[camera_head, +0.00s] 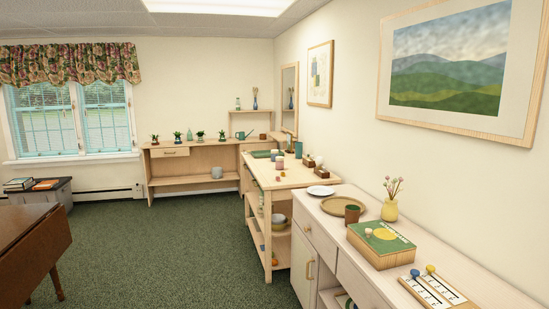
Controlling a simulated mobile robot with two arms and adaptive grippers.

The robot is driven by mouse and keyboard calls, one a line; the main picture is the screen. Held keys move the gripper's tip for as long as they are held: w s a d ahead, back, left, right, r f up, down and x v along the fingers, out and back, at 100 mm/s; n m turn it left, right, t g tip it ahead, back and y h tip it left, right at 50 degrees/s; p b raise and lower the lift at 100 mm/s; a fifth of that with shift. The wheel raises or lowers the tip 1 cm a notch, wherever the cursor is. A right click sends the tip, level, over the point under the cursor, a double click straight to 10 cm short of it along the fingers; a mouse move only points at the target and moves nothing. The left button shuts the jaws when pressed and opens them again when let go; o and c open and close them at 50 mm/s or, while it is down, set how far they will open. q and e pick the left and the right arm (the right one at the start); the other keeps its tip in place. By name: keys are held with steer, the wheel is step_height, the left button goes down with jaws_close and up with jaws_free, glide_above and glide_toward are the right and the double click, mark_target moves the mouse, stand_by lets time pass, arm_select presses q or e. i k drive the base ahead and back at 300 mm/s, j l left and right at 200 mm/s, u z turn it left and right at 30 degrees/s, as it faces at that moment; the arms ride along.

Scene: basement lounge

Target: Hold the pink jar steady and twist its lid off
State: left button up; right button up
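A small pink jar (279,164) appears to stand upright on the light wooden table (262,178) along the right wall, in the middle distance. It is too small to tell its lid apart from its body. Neither of my grippers is in view, and nothing of mine touches the jar.
Near right, a pale cabinet (314,221) bears a white plate (321,190), a brown tray (336,203), a green-topped game box (381,243) and a yellow vase (390,209). A dark brown table (35,240) stands at left. Green carpet (165,250) between is clear.

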mark_target(279, 165)
steer(key=i+u, duration=0.4)
steer(key=i, duration=2.65)
steer(key=i+j+z, duration=0.1)
steer(key=i, duration=0.95)
